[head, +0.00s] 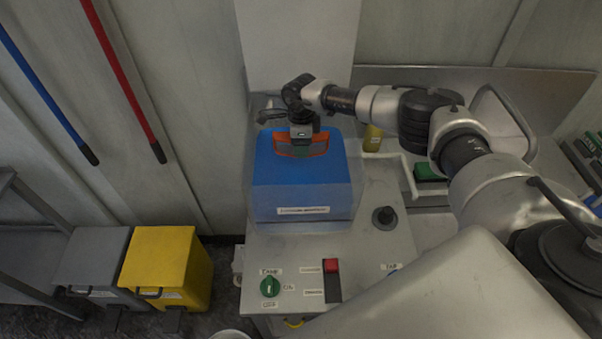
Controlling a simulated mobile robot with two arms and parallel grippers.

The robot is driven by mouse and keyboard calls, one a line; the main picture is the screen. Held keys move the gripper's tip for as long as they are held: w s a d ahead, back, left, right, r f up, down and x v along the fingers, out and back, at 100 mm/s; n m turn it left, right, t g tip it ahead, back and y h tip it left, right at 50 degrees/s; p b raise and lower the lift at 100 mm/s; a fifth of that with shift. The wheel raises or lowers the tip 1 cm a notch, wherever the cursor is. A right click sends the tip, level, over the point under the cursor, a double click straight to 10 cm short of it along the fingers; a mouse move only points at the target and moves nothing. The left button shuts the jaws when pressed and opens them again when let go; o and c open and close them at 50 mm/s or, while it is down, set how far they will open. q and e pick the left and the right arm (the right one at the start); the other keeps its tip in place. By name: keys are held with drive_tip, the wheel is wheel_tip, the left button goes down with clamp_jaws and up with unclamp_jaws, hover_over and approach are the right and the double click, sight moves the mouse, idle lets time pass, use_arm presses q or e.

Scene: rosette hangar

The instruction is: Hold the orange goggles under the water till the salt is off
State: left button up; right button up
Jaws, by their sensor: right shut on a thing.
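My right gripper (301,134) is shut on the orange goggles (288,151), reaching down to them from above. The goggles show as an orange frame at the upper part of a blue volume (300,190). Clear walls surround the blue, like a see-through tank, and a white label is on its front. The blue looks like water, but I cannot tell how deep the goggles sit in it or whether they are fully under. Any salt on them is too small to see. My left gripper is not in view.
A yellow bin (165,262) and a grey bin (95,262) stand at the left. A yellow container (373,138) stands right of the tank.

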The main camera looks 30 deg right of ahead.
drive_tip(key=shift+r, duration=5.85)
